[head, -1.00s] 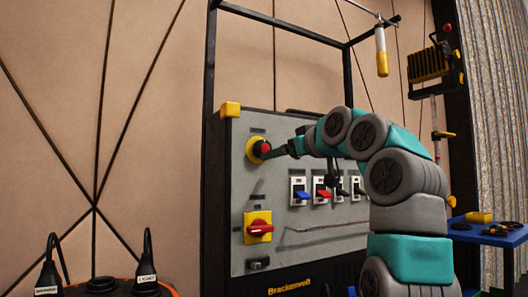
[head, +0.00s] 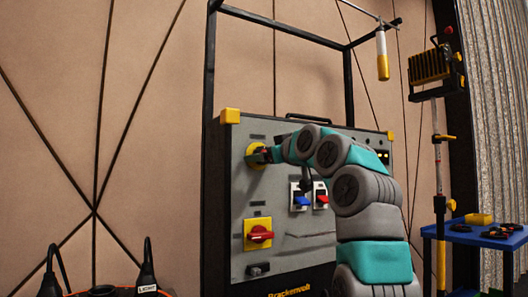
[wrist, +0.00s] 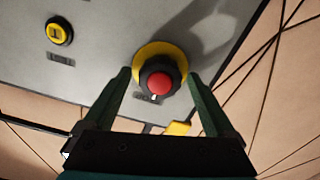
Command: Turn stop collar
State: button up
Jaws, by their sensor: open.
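The stop collar (wrist: 160,78) is a dark ring around a red button (wrist: 159,84), on a yellow round plate (wrist: 158,50) on the grey panel. In the wrist view it lies between the two open fingers of my gripper (wrist: 160,88), with a small white mark at its lower edge. Whether the fingers touch the collar cannot be told. In the head view my gripper (head: 268,155) is at the yellow plate (head: 254,158), and it hides most of the collar and button.
Below on the panel (head: 262,210) are a red rotary switch (head: 259,234) on a yellow plate, a blue switch (head: 302,201) and a red switch (head: 322,199). A dark frame rises above the panel. A blue cart (head: 480,236) stands at the right.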

jog(key=shift+w+a, duration=0.1)
jog(key=shift+w, duration=0.1)
jog(key=shift+c, duration=0.3)
jog(key=c, duration=1.3)
